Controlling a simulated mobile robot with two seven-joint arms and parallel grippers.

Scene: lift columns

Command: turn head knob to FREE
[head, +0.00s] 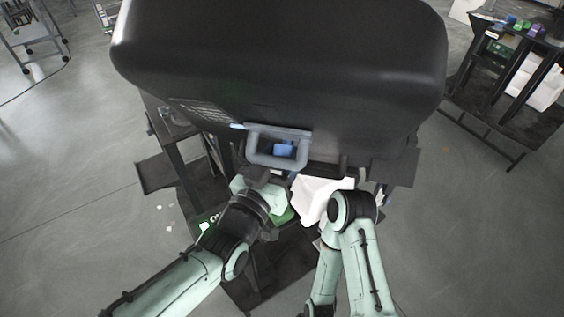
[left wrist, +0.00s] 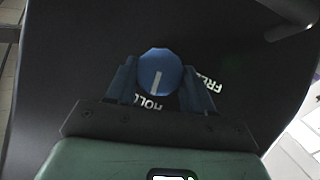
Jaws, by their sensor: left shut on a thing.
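In the left wrist view a round blue knob (left wrist: 160,68) with a white pointer line sits on a black panel (left wrist: 75,60). The line points toward the printed word HOLD (left wrist: 149,102). The word FREE (left wrist: 212,84) is to the right of the knob, partly covered by a finger. My left gripper (left wrist: 160,80) has a finger on each side of the knob and is shut on it. In the head view my left gripper (head: 259,178) reaches under the front edge of a big black head (head: 280,75); its fingertips are hidden. My right gripper is not in view.
A grey U-shaped handle (head: 280,146) is on the head's front, just above my left gripper, with something blue inside it. My right arm (head: 352,215) is folded beside a white object (head: 318,196). A dark cart (head: 510,85) stands at the right. The floor at left is mostly clear.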

